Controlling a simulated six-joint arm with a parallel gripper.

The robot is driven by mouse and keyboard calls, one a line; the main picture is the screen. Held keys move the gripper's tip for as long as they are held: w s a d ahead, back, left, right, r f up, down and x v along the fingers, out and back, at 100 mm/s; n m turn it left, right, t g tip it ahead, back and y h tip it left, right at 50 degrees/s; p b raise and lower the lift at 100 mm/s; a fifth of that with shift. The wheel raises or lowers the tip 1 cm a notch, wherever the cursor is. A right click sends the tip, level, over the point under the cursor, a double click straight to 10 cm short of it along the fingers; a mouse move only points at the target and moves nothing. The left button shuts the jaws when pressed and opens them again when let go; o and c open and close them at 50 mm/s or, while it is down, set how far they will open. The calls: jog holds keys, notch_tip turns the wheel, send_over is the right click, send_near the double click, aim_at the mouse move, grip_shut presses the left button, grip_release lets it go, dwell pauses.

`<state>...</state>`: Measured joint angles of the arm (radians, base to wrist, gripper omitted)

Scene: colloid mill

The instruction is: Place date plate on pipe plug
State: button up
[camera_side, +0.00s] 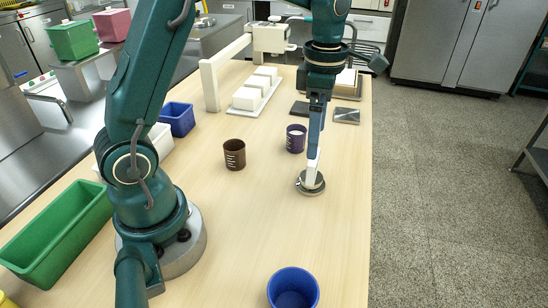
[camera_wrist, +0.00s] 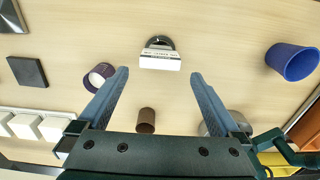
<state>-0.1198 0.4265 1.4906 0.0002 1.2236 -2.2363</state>
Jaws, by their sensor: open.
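The white date plate (camera_side: 312,168) stands nearly upright, with its lower end over the round grey metal pipe plug (camera_side: 311,187) on the table. In the wrist view the date plate (camera_wrist: 160,60) shows small dark print and covers part of the pipe plug (camera_wrist: 160,42). Whether the plate touches the plug is hard to tell. My gripper (camera_side: 315,152) points down just above the plate. In the wrist view my gripper (camera_wrist: 159,73) is open, its two blue fingers wide apart, with clear space on both sides of the plate.
A brown cup (camera_side: 234,154) and a purple cup (camera_side: 296,138) stand close by. A blue cup (camera_side: 293,288) is at the front. White blocks on a tray (camera_side: 263,113), a dark square (camera_side: 300,108) and a metal square (camera_side: 346,116) lie farther back. The table right of the plug is clear.

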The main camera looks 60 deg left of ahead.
jog(key=s+d+r+m+t, duration=0.25)
jog(key=s+r+m, duration=0.55)
jog(key=m, duration=0.6)
jog(key=s+d+f+m+t, duration=0.1)
jog(key=s+f+m+t, duration=0.2)
jog(key=s+m, duration=0.4)
jog(key=m, duration=0.6)
jog(key=shift+f, duration=0.35)
